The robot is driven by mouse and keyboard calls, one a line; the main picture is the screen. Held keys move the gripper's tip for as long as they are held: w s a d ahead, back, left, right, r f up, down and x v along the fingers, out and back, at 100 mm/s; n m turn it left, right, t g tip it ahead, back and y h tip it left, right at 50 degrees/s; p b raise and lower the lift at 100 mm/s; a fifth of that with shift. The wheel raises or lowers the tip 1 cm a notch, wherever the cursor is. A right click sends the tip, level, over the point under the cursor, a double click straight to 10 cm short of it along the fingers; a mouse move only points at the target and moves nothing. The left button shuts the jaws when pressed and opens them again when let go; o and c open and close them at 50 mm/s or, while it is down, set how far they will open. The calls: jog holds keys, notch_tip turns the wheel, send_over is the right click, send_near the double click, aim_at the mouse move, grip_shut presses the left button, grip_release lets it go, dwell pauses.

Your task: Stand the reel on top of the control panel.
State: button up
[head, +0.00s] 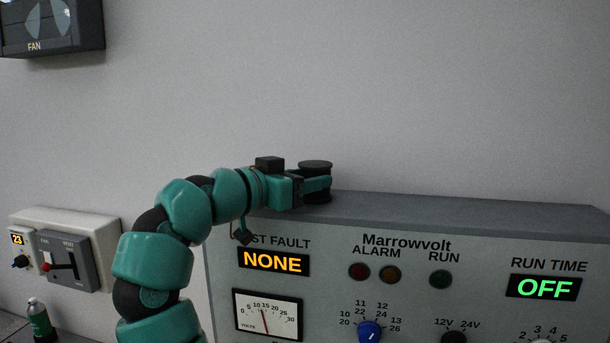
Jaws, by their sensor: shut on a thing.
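The reel (316,165) is a dark spool with round flanges, seen in the head view at the left part of the control panel's top. My gripper (318,184) is shut on it around its middle. The reel is upright, and its lower flange is at the level of the panel's top surface. I cannot tell whether it touches that surface. The control panel (430,285) is a grey box with a flat dark top and the name Marrowvolt on its front. My gripper hides part of the reel's core.
The panel's top is clear to the right of the reel. A fan unit (52,28) hangs at the upper left. A white wall box (90,225) with a switch and a lever is at the left. A green bottle (39,320) stands below it.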

jog(key=shift+f, duration=0.2)
jog(key=o, duration=1.2)
jog(key=shift+c, duration=0.2)
jog(key=shift+r, duration=0.1)
jog(key=shift+r, duration=0.2)
jog(key=b+v, duration=0.4)
jog(key=v, duration=0.8)
jog(key=shift+b, duration=0.3)
jog(key=shift+f, duration=0.1)
